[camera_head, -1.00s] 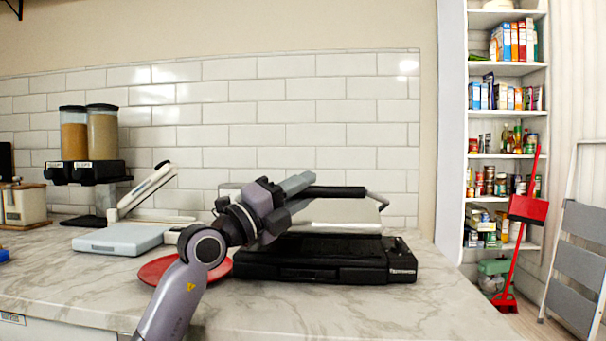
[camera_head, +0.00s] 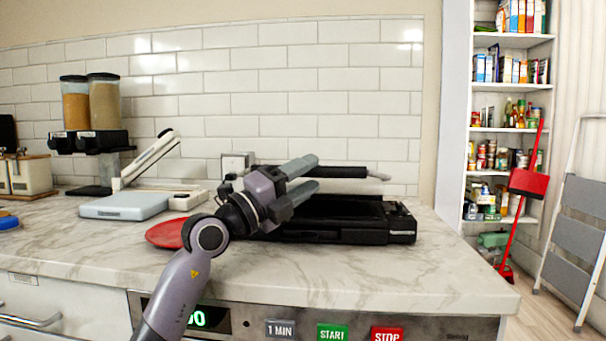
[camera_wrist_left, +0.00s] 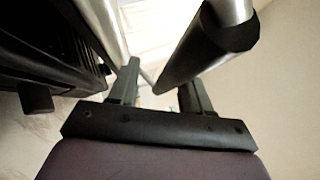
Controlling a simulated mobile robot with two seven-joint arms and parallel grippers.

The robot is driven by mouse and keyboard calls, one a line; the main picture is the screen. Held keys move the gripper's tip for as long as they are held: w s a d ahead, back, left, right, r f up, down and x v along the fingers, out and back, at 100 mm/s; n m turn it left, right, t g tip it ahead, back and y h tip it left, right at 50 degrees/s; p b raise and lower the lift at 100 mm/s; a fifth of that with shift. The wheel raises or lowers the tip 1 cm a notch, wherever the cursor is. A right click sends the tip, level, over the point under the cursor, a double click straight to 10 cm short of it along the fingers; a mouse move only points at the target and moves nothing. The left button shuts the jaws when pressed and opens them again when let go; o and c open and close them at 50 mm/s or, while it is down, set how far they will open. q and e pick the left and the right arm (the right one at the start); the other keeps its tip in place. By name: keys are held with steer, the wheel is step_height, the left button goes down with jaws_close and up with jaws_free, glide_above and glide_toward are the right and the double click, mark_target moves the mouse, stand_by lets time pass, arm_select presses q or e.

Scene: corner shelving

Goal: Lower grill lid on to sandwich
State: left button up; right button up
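The black grill (camera_head: 345,232) sits on the counter. Its lid is partly lowered and stays raised above the base. The lid's black bar handle (camera_head: 345,172) runs sideways above the base; it also shows in the left wrist view (camera_wrist_left: 205,50). My left gripper (camera_head: 308,175) is at the left end of the handle. Its two fingers are spread, one higher and one lower, with nothing clamped. In the left wrist view the handle lies close to the right finger; I cannot tell if they touch. No sandwich is visible; the grill's inside is hidden. My right gripper is not in view.
A red plate (camera_head: 168,234) lies left of the grill, partly behind my arm. A pale grey scale-like device (camera_head: 125,205) and a two-canister dispenser (camera_head: 90,142) stand further left. An appliance panel with START and STOP buttons is below the counter edge. The counter's right front is clear.

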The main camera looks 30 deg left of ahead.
arm_select(q)
steer(key=shift+r, duration=0.15)
steer(key=shift+s+a, duration=0.1)
steer(key=shift+s, duration=0.05)
steer(key=v, duration=0.7)
stand_by(0.7)
